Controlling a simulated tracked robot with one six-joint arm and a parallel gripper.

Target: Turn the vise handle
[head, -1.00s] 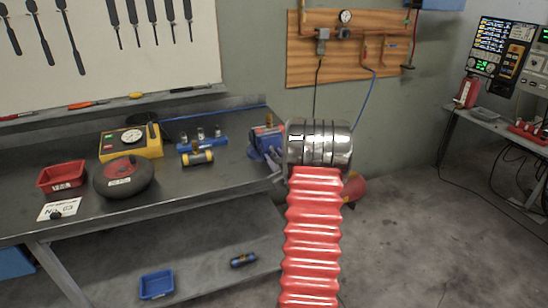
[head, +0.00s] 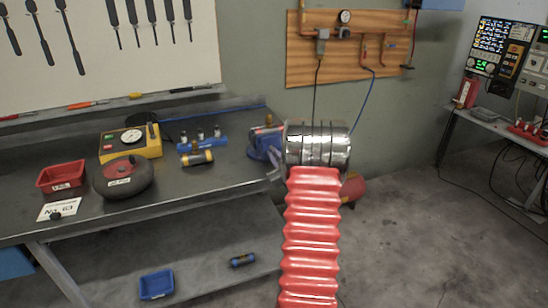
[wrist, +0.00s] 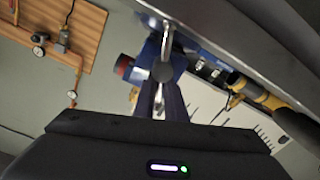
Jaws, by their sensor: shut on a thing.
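The blue vise (head: 264,143) is mounted at the right end of the dark workbench in the head view. It also shows in the wrist view (wrist: 153,52), upper middle. Its metal handle (wrist: 167,42), a thin bar with a round dark knob, runs up and down in the wrist view. My gripper (wrist: 165,103) is shut on the handle, with the dark fingers on either side of the bar just below the knob. In the head view my chrome wrist and red arm cover part of the vise and hide most of the gripper and the handle.
The workbench (head: 215,180) carries a red bin (head: 61,178), a dark round thing (head: 123,178), a yellow gauge box (head: 131,143) and a yellow-black tool (head: 197,158). A wooden pipe board (head: 345,48) hangs behind. Floor to the right is open.

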